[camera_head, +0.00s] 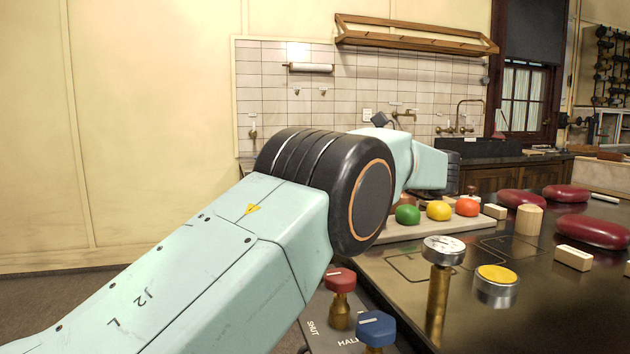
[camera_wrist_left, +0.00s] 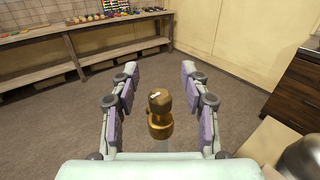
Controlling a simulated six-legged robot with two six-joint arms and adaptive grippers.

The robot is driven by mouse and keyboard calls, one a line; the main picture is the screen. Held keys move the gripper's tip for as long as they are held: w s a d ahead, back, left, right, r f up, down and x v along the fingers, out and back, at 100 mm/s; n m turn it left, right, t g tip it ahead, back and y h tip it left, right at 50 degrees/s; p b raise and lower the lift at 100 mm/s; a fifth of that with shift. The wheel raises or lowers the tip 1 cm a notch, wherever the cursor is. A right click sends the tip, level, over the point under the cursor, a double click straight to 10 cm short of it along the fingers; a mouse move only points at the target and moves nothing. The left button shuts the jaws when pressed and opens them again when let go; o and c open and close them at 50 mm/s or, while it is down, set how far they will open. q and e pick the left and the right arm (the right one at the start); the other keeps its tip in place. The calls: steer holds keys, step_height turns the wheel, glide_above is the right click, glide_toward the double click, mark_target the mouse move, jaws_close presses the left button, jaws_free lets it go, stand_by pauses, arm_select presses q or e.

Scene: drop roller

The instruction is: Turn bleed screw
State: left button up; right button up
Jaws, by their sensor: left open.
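A brass screw (camera_wrist_left: 160,112) with a rounded head and a small pale mark on top stands in the left wrist view, and I take it for the bleed screw. My left gripper (camera_wrist_left: 160,72) is open, with one finger on each side of the screw and a visible gap on both sides. The screw's lower end is hidden near the gripper's palm. I cannot make out the screw in the head view, where my left arm crosses the middle and covers part of the bench. The left fingers cannot be made out there. My right gripper is in neither view.
Red (camera_head: 340,279) and blue (camera_head: 376,327) knobs stand near my arm. Coloured domes (camera_head: 438,210), dark red pads (camera_head: 592,233) and wooden blocks (camera_head: 573,258) lie beyond.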

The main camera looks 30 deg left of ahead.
arm_select(q)
step_height(320, 180, up, 7)
stand_by(0.3)
